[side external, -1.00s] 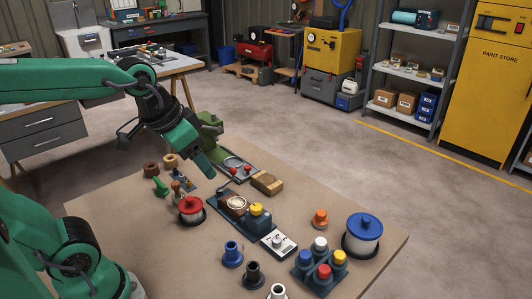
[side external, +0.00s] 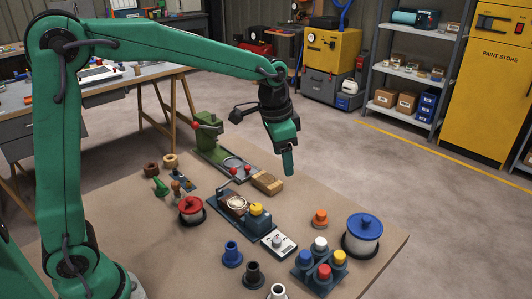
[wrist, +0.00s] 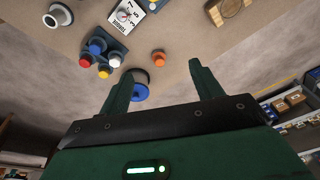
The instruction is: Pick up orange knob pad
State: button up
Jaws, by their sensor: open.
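The orange knob pad (side external: 320,218) stands on the brown bench top, left of the blue-lidded pot and behind the block of coloured caps. In the wrist view the orange knob pad (wrist: 158,57) shows beyond the fingertips, between them and clear of both. My gripper (side external: 288,170) hangs above the bench, up and to the left of the knob pad in the side view. In the wrist view my gripper (wrist: 160,72) has its two green fingers wide apart with nothing between them.
A white pot with a blue lid (side external: 362,235) stands close right of the knob pad. A block with red, blue, white and yellow caps (side external: 319,268) is in front. A dial unit (side external: 279,242) and a wooden block (side external: 267,183) lie to the left. Bare bench surrounds the knob pad.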

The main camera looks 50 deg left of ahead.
jog(key=w+d+f+m+g, duration=0.1)
jog(key=w+d+f+m, duration=0.15)
jog(key=w+f, duration=0.35)
jog(key=g, duration=0.1)
send_over(321, 213)
jog(key=shift+m, duration=0.45)
notch_tip(321, 213, down, 8)
jog(key=shift+r, duration=0.1)
jog(key=shift+f, duration=1.3)
jog(key=shift+f, duration=0.1)
jog(key=shift+w+f, duration=0.1)
jog(key=shift+f, duration=2.45)
jog(key=c, duration=1.1)
